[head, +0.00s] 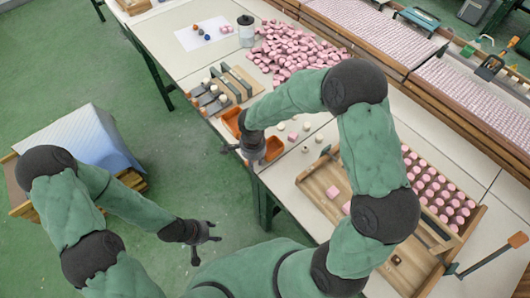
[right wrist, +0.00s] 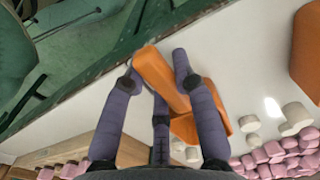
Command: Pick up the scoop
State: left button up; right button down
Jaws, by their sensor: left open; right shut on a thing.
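The orange scoop (right wrist: 158,72) is between the fingers of my right gripper (right wrist: 160,85) in the right wrist view, its handle gripped and its wider part (right wrist: 215,115) beyond the fingers. In the head view my right gripper (head: 250,152) is at the near edge of the table, and the scoop (head: 273,149) shows just right of it. I cannot tell whether the scoop touches the tabletop. My left gripper (head: 210,233) is open and empty, low over the floor, away from the table.
Another orange container (right wrist: 308,50) lies beside the scoop; it shows also in the head view (head: 231,118). White and pink pieces lie close by. A wooden tray (head: 318,183) with pink pieces stands to the right. A pink pile (head: 290,50) lies behind.

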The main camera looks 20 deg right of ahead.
jog(key=shift+r+p, duration=0.3)
jog(key=shift+r, duration=0.25)
notch_tip(320, 180, up, 2)
jog(key=shift+r+p, duration=0.25)
jog(key=shift+p, duration=0.3)
jog(key=s+d+r+p, duration=0.3)
jog(key=s+d+r, duration=0.3)
jog(key=d+r, duration=0.3)
jog(key=d, duration=0.3)
jog(key=shift+d+r+p, duration=0.2)
jog(key=shift+d+p, duration=0.1)
jog(key=shift+p, duration=0.05)
